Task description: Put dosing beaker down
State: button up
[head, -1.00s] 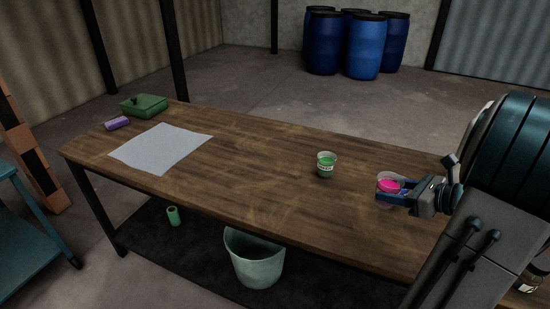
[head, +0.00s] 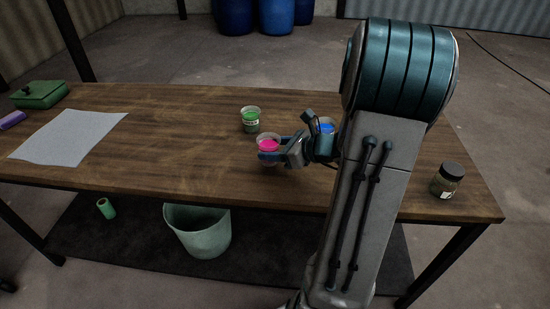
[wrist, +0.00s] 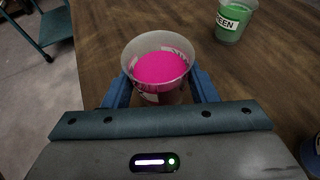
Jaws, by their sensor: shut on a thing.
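The dosing beaker (head: 268,143) is a clear cup with bright pink contents. It also shows upright in the wrist view (wrist: 160,68), with part of a label seen through its wall. My gripper (head: 270,155) is shut on it, with one blue finger on each side in the wrist view (wrist: 163,92). The beaker is over the front part of the wooden table (head: 170,135). Its base is hidden by the fingers, so I cannot tell whether it touches the wood.
A green-filled beaker (head: 250,121), labelled GREEN in the wrist view (wrist: 233,20), stands just behind. A blue-filled beaker (head: 326,126) is partly hidden by my arm. A dark-lidded jar (head: 446,181) stands at right. A grey sheet (head: 68,137) lies left; bare wood lies between.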

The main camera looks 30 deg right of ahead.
jog(key=shift+f, duration=1.55)
jog(key=shift+f+b, duration=0.2)
jog(key=shift+b, duration=0.2)
jog(key=o, duration=1.1)
jog(key=shift+c, duration=0.2)
jog(key=shift+r, duration=0.15)
